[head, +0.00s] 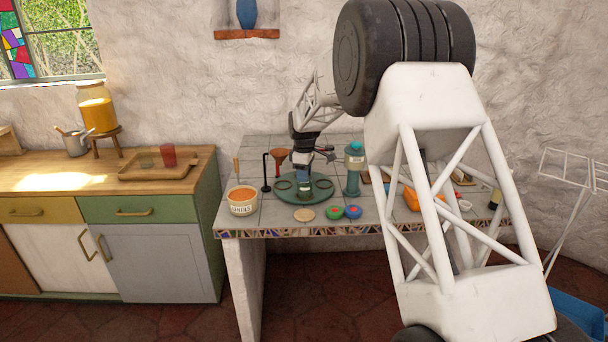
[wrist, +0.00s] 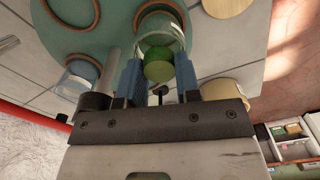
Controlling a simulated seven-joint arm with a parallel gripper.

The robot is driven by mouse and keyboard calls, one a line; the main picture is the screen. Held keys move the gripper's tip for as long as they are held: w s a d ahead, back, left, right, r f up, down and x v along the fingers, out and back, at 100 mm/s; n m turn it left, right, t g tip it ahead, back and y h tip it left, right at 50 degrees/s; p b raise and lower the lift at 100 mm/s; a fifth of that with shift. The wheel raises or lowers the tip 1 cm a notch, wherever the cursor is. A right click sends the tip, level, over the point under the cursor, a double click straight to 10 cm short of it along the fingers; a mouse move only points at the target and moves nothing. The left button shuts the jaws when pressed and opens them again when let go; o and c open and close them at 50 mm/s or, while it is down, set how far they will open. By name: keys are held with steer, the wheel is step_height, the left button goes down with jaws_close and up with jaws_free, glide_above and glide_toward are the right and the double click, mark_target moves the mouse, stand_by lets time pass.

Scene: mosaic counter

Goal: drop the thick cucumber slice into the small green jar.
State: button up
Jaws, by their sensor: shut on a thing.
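My gripper (wrist: 158,68), with blue fingers, points down over a round green tray (head: 322,190) in the head view. It is shut on a short, thick green piece, the cucumber slice (wrist: 158,64), which sits between the fingertips in the wrist view. A clear, curved glass rim (wrist: 184,35) shows just beyond the slice; I cannot tell whether it belongs to the small green jar or whether the slice is inside it. The slice cannot be made out in the head view.
Dark rings (head: 284,185) lie on the tray. A labelled tub (head: 242,207) stands left, a teal bottle (head: 353,180) right. A tan disc (head: 304,214) and small round green (head: 334,211) and blue (head: 353,212) items lie near the front edge.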

steer(key=shift+f, duration=0.1)
stand_by(0.3)
steer(key=o, duration=1)
steer(key=shift+r, duration=0.25)
steer(key=shift+r, duration=3.25)
